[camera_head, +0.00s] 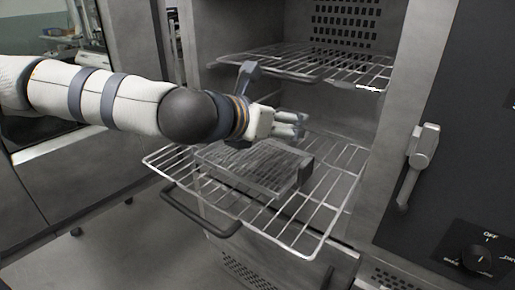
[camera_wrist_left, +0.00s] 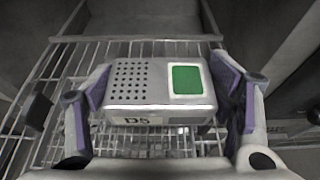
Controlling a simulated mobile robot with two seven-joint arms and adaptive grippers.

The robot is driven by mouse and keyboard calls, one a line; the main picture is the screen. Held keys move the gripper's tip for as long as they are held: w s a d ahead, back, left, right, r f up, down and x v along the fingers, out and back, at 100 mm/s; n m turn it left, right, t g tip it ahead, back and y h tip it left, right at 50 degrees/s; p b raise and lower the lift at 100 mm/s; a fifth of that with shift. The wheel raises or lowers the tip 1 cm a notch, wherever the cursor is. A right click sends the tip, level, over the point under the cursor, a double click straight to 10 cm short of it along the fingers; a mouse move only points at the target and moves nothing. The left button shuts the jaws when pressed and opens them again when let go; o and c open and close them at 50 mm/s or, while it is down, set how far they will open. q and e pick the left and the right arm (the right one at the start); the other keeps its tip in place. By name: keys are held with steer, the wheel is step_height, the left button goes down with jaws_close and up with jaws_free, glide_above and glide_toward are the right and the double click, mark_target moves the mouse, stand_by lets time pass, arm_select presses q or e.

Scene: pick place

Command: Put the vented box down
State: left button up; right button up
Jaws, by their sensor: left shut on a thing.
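The vented box (camera_wrist_left: 142,85) is grey, with a patch of round holes on the left of its face, a green square on the right and a "D5" label on its lower edge. In the left wrist view it sits between the two fingers of my left gripper (camera_wrist_left: 165,105), which is shut on it. In the head view my left gripper (camera_head: 290,125) is above the lower wire rack (camera_head: 325,215); the box is hard to make out there. Whether the box touches the rack is unclear. My right gripper is not in view.
A dark mesh-like tray (camera_head: 250,165) lies on the lower rack, below my gripper. An upper wire rack (camera_head: 345,66) hangs close above and behind. The cabinet's wall and a door latch (camera_head: 422,150) stand to the right. The rack's front right part is bare.

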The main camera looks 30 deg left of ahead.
arm_select(q)
steer(key=b, duration=0.1)
glide_above(254, 159)
step_height(254, 159, down, 7)
steer(key=shift+d+f, duration=0.1)
step_height(254, 159, down, 3)
steer(key=shift+w+f+b, duration=0.1)
steer(key=shift+b, duration=0.55)
steer(key=shift+r, duration=0.2)
steer(key=shift+f, duration=0.1)
steer(key=o, duration=1.2)
steer(key=shift+o, duration=0.2)
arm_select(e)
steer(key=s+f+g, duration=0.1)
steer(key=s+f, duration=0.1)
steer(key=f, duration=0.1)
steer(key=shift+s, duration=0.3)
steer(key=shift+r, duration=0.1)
